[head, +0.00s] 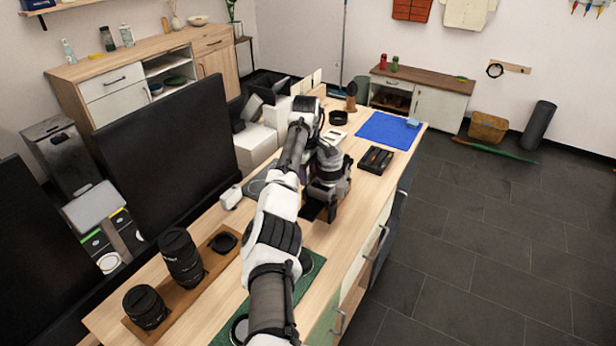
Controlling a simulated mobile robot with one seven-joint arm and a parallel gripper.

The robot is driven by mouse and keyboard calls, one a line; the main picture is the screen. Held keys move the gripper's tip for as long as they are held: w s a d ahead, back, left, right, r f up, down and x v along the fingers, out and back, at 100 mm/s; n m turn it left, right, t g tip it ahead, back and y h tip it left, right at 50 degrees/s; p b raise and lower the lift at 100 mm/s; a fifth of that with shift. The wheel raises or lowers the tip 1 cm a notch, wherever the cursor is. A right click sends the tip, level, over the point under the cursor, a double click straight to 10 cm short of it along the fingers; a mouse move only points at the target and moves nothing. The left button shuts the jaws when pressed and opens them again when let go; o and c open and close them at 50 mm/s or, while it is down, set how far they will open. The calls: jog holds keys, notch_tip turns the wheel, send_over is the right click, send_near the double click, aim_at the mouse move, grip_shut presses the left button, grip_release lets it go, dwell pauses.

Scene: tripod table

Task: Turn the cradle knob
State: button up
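My white and dark grey arm reaches over the wooden workbench (345,245) in the head view. My gripper (328,211) points down near the middle of the bench. Its fingertips are small and partly hidden, so I cannot tell whether it is open or shut. Dark brown pieces show just under and beside it, but I cannot tell whether they belong to the cradle. I cannot make out the cradle knob; my arm and gripper cover that part of the bench.
Two black lenses (181,258) (145,307) stand on a brown board (205,285) at front left. A green mat (312,268) lies partly under my arm. A black tool case (376,160) and a blue mat (389,130) are at back right. Black screens (168,150) border the left.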

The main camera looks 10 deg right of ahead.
notch_tip(320, 180, up, 5)
jog(key=shift+s+a, duration=0.1)
dwell(0.8)
jog(key=shift+a, duration=0.1)
jog(key=shift+s+a+r+t+h+b, duration=1.4)
jog(key=shift+t+h+b, duration=0.2)
jog(key=shift+b, duration=0.15)
jog(key=shift+b+x, duration=2.5)
jog(key=shift+x, duration=1.9)
